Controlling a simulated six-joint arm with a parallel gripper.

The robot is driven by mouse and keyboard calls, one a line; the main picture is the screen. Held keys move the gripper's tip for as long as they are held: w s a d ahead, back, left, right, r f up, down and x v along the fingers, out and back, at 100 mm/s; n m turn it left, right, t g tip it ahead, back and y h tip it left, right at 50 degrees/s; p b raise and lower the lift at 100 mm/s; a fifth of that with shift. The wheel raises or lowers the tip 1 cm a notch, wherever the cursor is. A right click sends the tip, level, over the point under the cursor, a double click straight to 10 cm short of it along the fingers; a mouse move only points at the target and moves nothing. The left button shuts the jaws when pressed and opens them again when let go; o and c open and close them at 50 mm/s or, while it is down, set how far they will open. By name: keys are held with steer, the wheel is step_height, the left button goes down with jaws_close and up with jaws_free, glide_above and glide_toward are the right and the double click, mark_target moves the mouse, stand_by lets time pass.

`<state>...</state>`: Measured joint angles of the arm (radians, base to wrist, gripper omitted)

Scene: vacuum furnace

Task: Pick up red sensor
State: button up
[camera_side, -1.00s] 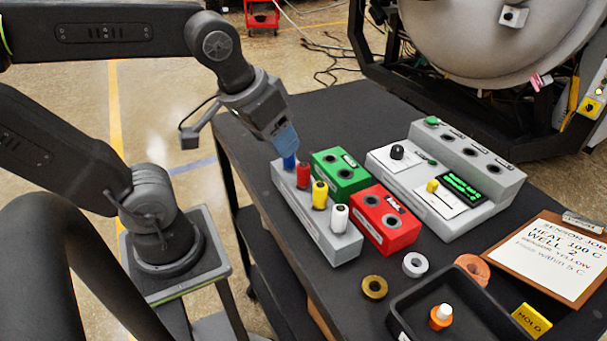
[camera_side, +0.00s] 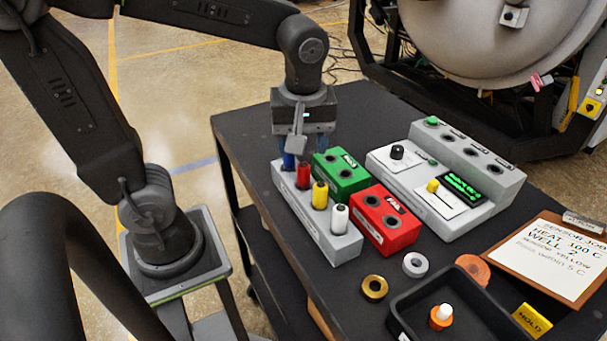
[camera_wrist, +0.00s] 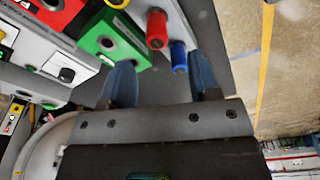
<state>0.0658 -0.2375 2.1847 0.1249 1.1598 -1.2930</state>
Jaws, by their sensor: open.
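The red sensor (camera_side: 303,174) stands upright in the grey rack (camera_side: 336,246), between the blue sensor (camera_side: 288,161) and the yellow sensor (camera_side: 320,195). A white sensor (camera_side: 339,218) stands at the rack's near end. My gripper (camera_side: 303,155) is open and points down over the far end of the rack, around or just behind the blue sensor. In the wrist view my two blue fingers (camera_wrist: 163,82) are spread apart. The red sensor (camera_wrist: 157,30) and the blue sensor (camera_wrist: 178,57) show just beyond the fingertips, with nothing held.
A green block (camera_side: 340,172) and a red block (camera_side: 386,219), each with holes, stand close right of the rack. A grey control unit (camera_side: 450,175) is farther right.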

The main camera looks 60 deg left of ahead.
mark_target(304, 165)
steer(key=f, duration=0.7)
steer(key=shift+w+a+f, duration=0.15)
steer(key=shift+w, duration=0.05)
steer(key=c, duration=1)
